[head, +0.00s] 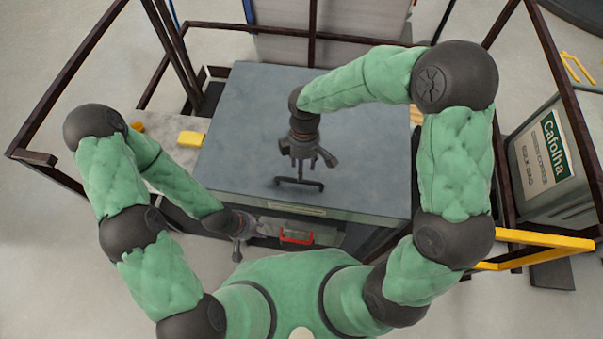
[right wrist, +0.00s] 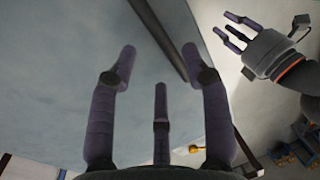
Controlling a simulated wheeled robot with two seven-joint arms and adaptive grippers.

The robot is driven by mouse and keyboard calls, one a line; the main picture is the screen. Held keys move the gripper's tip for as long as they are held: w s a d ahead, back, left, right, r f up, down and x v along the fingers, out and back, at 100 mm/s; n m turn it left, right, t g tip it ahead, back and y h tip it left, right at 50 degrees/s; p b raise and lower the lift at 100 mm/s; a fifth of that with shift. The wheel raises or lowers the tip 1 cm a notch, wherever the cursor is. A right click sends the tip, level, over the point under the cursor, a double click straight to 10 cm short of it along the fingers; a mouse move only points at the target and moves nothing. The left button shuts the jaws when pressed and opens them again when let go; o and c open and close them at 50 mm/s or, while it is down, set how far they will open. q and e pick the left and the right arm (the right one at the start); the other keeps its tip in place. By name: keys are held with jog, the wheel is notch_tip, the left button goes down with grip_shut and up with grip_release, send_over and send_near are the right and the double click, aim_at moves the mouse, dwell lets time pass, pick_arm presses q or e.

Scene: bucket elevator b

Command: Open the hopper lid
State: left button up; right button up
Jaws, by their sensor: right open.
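The hopper lid (head: 240,130) is a flat blue-grey panel lying closed on top of the hopper. Its black bar handle (head: 299,183) is near the front edge. My right gripper (head: 306,163) is over the lid, just behind the handle in the picture, with its fingers spread and empty. In the right wrist view, its fingers (right wrist: 159,62) are apart, and a dark bar (right wrist: 160,38), seemingly the handle, lies beyond them, not grasped. My left gripper (head: 240,250) is in front of the hopper; in the right wrist view (right wrist: 236,32) its fingers are spread and empty.
A red handle (head: 297,237) is on the hopper front near my left gripper. Brown rails (head: 75,75) surround the hopper on both sides. A yellow block (head: 191,138) is left of the lid.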

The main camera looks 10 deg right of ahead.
jog(key=shift+s+a+f, duration=0.1)
jog(key=shift+s+f, duration=0.15)
jog(key=shift+f, duration=0.85)
jog(key=shift+s+a+f, duration=0.1)
jog(key=shift+s+f, duration=0.1)
jog(key=shift+f, duration=0.9)
jog(key=shift+d, duration=0.1)
grip_shut()
